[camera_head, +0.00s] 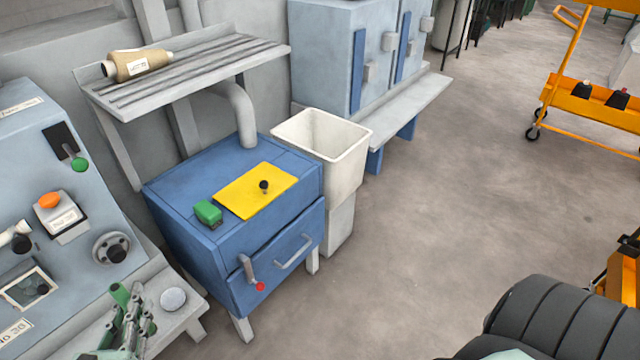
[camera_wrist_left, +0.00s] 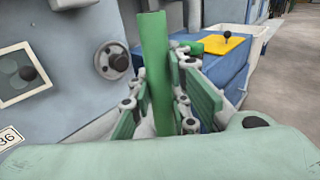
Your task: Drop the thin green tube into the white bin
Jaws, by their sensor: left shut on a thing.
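My left gripper (camera_head: 128,318) is low at the left in the head view, in front of the grey-blue machine panel. It is shut on the thin green tube (camera_wrist_left: 156,75), which stands nearly upright between the finger pads in the left wrist view. The tube's upper end (camera_head: 120,292) shows in the head view; its lower part is hidden by the fingers. The white bin (camera_head: 343,172) stands right of the blue cabinet, open at the top, well away from the gripper. Its rim shows at the upper right of the left wrist view (camera_wrist_left: 262,31). My right gripper is not in view.
The blue cabinet (camera_head: 170,208) stands between gripper and bin, with a yellow plate (camera_head: 240,196) and a green block (camera_head: 208,212) on top. A slatted shelf (camera_head: 220,60) with a thread cone (camera_head: 140,63) hangs above it.

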